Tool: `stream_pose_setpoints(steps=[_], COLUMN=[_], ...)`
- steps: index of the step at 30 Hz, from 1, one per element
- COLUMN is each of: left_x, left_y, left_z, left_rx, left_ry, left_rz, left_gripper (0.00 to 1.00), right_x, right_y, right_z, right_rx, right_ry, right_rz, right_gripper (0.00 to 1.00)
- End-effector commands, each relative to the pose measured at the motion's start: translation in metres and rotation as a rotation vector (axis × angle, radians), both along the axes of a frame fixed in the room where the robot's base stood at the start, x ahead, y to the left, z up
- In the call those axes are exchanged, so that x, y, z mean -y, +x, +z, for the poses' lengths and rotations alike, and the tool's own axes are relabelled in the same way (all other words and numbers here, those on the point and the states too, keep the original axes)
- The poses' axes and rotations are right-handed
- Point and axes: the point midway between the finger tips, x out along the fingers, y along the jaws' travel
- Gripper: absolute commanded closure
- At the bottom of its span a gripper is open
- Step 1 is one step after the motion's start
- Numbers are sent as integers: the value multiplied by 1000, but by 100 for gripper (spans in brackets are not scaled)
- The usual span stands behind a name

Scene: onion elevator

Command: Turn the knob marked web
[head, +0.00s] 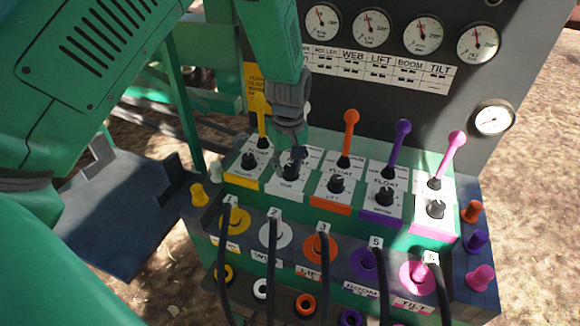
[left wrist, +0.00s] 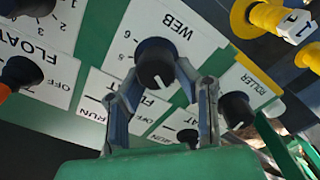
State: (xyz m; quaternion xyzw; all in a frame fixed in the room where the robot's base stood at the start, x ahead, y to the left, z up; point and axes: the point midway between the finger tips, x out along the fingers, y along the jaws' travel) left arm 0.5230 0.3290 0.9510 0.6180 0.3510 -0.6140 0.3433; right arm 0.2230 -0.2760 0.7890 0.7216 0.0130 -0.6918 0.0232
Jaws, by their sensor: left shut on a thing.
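The black web knob (left wrist: 155,62) sits on a white plate marked WEB (left wrist: 172,32) in the left wrist view. The fingers of my left gripper (left wrist: 158,77) stand on either side of it and are shut on it. A white pointer line shows on the knob's face. In the head view, my left gripper (head: 291,138) comes down from above onto the web knob (head: 294,157), in the white column between yellow and orange. The gripper partly hides the knob and its plate there. My right gripper is in neither view.
The black roller knob (left wrist: 236,109) is close beside the right finger. An orange lever (head: 350,125), purple lever (head: 400,140) and pink lever (head: 455,150) stand to the right. Several gauges (head: 371,26) line the upright panel. Dark hoses (head: 325,270) hang in front.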

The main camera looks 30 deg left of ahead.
Motion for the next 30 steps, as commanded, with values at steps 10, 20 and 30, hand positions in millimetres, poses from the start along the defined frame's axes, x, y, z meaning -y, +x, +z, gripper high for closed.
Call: stream_pose_setpoints(steps=[10,20,30], left_x=[14,16,15], left_y=[-5,-7,-7], left_z=[4,6,7], left_rx=[-13,-15,-13], left_ry=[-21,-21,-23], left_rz=[-70,-314,-637], left_gripper=[100,100,100], right_x=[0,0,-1], right_y=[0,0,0], right_z=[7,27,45], right_rx=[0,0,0], right_ry=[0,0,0], right_rz=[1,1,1], right_gripper=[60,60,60])
